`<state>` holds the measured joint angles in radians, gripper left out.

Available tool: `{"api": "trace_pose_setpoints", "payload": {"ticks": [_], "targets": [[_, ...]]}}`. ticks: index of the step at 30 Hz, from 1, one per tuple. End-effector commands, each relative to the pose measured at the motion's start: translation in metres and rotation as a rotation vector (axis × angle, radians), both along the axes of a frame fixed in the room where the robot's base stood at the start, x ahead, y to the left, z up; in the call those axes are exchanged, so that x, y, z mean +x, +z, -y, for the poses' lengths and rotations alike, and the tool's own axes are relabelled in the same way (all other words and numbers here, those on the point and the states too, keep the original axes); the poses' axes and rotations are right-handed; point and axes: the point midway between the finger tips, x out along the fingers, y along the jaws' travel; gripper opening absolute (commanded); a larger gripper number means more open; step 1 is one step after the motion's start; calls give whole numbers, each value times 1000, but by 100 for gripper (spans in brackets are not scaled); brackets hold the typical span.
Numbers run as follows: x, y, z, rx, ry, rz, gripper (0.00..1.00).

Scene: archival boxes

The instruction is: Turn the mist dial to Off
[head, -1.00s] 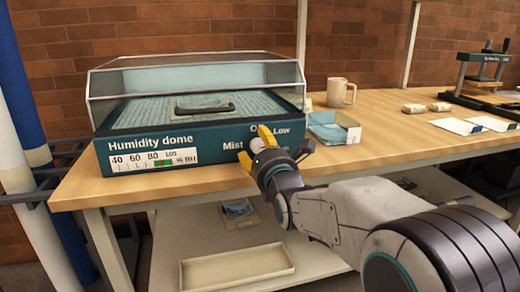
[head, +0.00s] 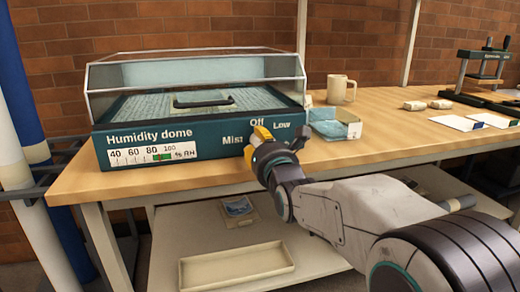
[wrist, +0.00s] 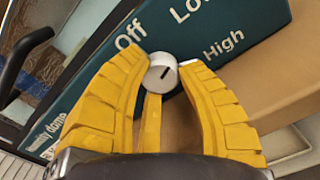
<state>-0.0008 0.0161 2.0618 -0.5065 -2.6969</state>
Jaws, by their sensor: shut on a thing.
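The humidity dome (head: 190,145) is a teal box with a clear lid on the table. Its front carries the words Mist, Off and Low in the head view. The mist dial (wrist: 162,73) is a small pale round knob with a dark mark, seen in the wrist view. The mark slants up and right, toward the Low and High side rather than Off; its exact setting is hard to tell. My gripper (head: 256,143) is at the box's front right, its yellow fingers shut on the dial from both sides. In the head view they hide the dial and High.
Papers and a press (head: 483,75) lie farther right. A lower shelf below holds a shallow tray (head: 237,268). Pipes stand at the left.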

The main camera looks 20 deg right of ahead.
Motion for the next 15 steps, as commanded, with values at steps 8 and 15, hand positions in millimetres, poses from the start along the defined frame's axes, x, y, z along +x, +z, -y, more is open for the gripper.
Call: {"api": "trace_pose_setpoints", "payload": {"ticks": [8, 15], "targets": [[1, 1, 0, -165, -1, 2, 2], [1, 1, 0, -175, 0, 3, 2]]}}
